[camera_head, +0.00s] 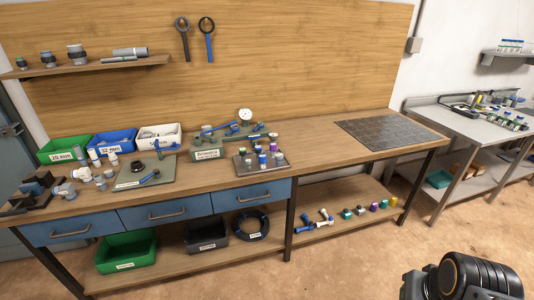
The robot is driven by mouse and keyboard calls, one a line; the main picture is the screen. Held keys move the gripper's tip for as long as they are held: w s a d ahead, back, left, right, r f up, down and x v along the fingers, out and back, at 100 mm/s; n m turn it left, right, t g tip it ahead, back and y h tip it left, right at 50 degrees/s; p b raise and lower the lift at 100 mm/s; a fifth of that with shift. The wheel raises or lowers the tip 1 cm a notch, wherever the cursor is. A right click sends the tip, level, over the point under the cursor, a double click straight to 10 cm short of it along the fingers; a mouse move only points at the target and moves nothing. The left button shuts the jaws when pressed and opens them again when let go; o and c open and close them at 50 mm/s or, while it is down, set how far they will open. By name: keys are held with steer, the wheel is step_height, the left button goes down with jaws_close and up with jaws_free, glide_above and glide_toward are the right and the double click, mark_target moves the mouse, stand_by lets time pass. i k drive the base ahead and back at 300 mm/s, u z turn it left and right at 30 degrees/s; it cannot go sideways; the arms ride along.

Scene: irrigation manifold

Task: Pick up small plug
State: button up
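I cannot tell for certain which piece is the small plug. More small fittings stand on the lower shelf, including a green one (347,213), a purple one (374,206) and a yellow one (384,203). Dark parts with an orange ring at the bottom right look like my arm. My gripper's fingers do not show.
A green bin (62,150), a blue bin and a white bin (160,135) stand at the workbench's back left. A dark mat (388,133) lies on its right, with bare wood beside it. A grey table (470,122) stands at right. Floor in front is clear.

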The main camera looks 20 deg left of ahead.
mark_target(248, 162)
steer(key=u, duration=0.2)
steer(key=i, duration=1.2)
steer(key=u, duration=1.4)
steer(key=i, duration=0.8)
steer(key=u, duration=0.7)
